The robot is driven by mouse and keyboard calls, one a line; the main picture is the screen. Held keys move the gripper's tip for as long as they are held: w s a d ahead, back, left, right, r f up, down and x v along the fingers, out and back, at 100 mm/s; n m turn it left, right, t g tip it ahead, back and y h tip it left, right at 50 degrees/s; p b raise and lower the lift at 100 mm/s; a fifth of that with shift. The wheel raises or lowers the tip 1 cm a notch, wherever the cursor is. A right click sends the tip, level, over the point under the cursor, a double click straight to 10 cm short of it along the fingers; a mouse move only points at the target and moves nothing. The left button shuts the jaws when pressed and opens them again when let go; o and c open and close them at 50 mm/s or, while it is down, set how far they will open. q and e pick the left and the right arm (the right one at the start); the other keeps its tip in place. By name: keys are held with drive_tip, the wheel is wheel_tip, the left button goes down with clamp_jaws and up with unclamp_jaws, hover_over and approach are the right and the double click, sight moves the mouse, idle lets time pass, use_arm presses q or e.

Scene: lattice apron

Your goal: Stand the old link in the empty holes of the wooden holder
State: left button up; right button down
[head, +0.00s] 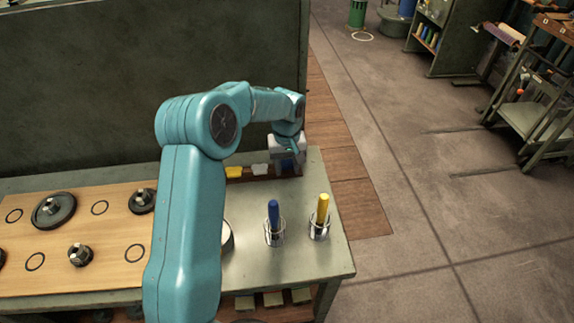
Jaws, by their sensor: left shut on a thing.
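My left gripper (288,146) is at the far right part of the green bench, low over the row of small pieces at its back edge. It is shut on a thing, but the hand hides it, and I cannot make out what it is. I cannot pick out the old link or a wooden holder with empty holes. My left arm covers the middle of the bench. My right gripper is not in view.
A wooden board (60,275) with dark wheels and drawn rings lies at the left. A blue-handled tool (273,214) and a yellow-handled tool (322,209) stand in metal cups. Yellow (234,172) and white (260,169) pieces sit at the back. The front right corner is clear.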

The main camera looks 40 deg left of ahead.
use_arm(q)
drive_tip(key=shift+f, duration=0.25)
drive_tip(key=o, duration=1.7)
drive_tip(key=shift+r, duration=0.15)
wheel_tip(320, 180, up, 8)
drive_tip(key=p, duration=0.5)
drive_tip(key=shift+r, duration=0.15)
drive_tip(key=shift+d, duration=0.1)
